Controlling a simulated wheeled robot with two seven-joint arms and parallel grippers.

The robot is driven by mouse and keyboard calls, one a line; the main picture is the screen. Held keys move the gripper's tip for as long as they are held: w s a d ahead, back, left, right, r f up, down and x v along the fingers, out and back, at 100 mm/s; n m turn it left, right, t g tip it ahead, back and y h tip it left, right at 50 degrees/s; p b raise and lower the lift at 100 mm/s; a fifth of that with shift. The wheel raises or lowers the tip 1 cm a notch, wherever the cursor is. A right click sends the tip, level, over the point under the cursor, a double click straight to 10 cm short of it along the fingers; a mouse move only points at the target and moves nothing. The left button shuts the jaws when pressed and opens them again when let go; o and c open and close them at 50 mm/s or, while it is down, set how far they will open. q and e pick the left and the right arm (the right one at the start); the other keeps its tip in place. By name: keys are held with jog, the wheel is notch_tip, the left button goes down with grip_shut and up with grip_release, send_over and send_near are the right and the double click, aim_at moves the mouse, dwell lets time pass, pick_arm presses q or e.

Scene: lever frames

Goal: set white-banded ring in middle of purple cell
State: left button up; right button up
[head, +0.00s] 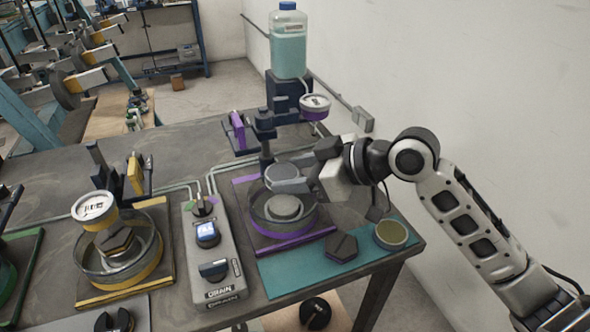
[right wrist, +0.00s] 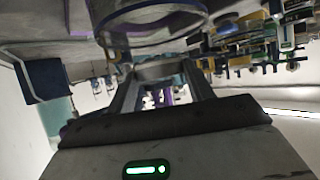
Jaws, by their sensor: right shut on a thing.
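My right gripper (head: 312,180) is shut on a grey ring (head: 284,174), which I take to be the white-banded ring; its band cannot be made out. The gripper and ring are above the purple cell's round basin (head: 262,228), apart from the basin floor as far as I can tell. A round grey piece (head: 285,207) shows inside the basin, below the ring. My left gripper is not in view.
A purple-marked dial (head: 315,103) and a bottle stand (head: 290,90) rise behind the cell. A teal mat (head: 290,277) at the front right holds a dark hexagonal block (head: 342,248) and a round tin (head: 391,234). A control box (head: 212,265) and yellow cell (head: 125,285) lie left.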

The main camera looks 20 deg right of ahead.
aim_at(296, 208)
jog(key=shift+f+b, duration=1.55)
jog(key=shift+f, duration=1.1)
